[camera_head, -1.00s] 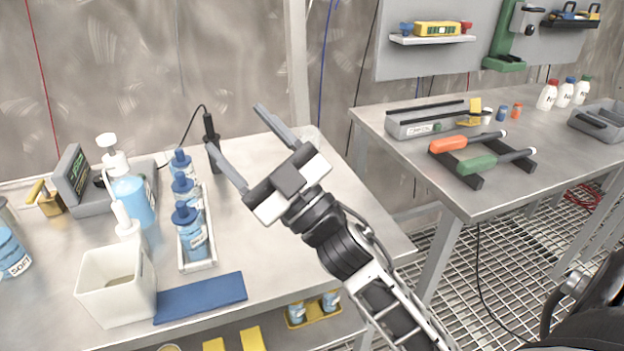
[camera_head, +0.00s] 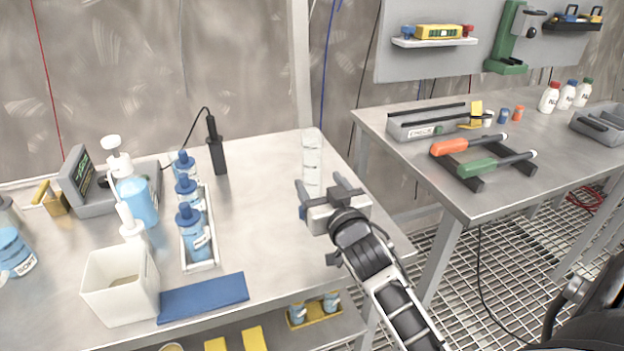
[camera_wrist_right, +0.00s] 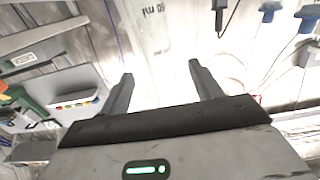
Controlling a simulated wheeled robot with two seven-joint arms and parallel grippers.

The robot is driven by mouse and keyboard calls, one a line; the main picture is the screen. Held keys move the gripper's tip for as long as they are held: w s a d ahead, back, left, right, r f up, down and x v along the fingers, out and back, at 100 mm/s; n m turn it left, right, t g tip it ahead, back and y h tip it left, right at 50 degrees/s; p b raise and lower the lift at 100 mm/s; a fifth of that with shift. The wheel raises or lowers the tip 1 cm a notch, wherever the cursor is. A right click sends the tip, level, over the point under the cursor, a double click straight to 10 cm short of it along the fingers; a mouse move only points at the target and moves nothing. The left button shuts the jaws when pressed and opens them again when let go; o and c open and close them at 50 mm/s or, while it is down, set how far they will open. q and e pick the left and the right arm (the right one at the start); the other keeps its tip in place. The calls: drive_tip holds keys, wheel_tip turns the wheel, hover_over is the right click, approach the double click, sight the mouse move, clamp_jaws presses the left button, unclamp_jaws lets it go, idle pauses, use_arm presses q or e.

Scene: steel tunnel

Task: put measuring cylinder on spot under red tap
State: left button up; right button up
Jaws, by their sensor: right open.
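The clear, upright measuring cylinder (camera_head: 312,158) stands at the right back of the left table, and its lower part is hidden by my right gripper. My right gripper (camera_head: 319,184) is open, its two fingers pointing toward the cylinder from the near side. In the right wrist view the fingers of the gripper (camera_wrist_right: 160,72) are spread with nothing between them, and the pale, see-through cylinder (camera_wrist_right: 150,28) with dark print lies beyond the tips. No red tap or spot under it is visible. My left gripper is not in view.
The left table (camera_head: 262,215) is bare between the cylinder and a white rack (camera_head: 213,262) of blue-capped bottles. A black handheld device (camera_head: 216,152) stands behind. A white bin (camera_head: 122,312) and a blue mat (camera_head: 203,298) lie in front. A second table (camera_head: 560,150) holds tools.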

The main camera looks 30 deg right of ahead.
sight(316, 174)
drive_tip(key=x, duration=0.5)
drive_tip(key=shift+w+d+r, duration=0.1)
drive_tip(key=shift+w+r, duration=0.05)
drive_tip(key=shift+w, duration=0.2)
drive_tip(key=shift+c, duration=0.3)
drive_tip(key=c, duration=1.1)
drive_tip(key=shift+r, duration=0.1)
